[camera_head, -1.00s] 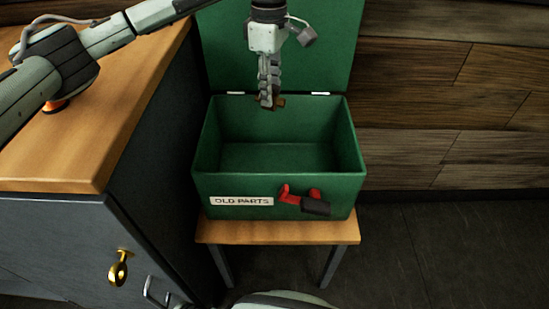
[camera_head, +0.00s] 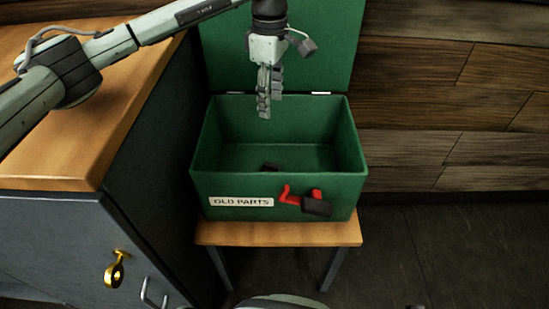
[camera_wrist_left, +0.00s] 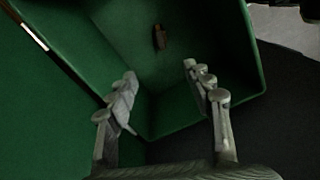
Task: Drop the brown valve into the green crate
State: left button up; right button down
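The green crate (camera_head: 213,185) stands with its lid up on a small wooden stool, an "OLD PARTS" label on its front. The brown valve (camera_head: 271,167) lies on the crate's floor, small and dark, partly hidden by the front wall. It also shows in the left wrist view (camera_wrist_left: 160,37) as a small brown piece lying on the green floor. My left gripper (camera_head: 269,108) points down above the rear part of the crate. Its fingers are apart and empty in the left wrist view (camera_wrist_left: 160,85). My right gripper is not in view.
The open lid (camera_head: 325,45) stands upright behind the crate. A wooden-topped cabinet (camera_head: 120,130) is close at the left, with a brass handle (camera_head: 118,268). A red and black latch (camera_head: 305,198) is on the crate's front. The floor at the right is clear.

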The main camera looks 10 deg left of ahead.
pick_arm(q)
notch_tip(320, 180, up, 12)
dwell(0.7)
dwell(0.4)
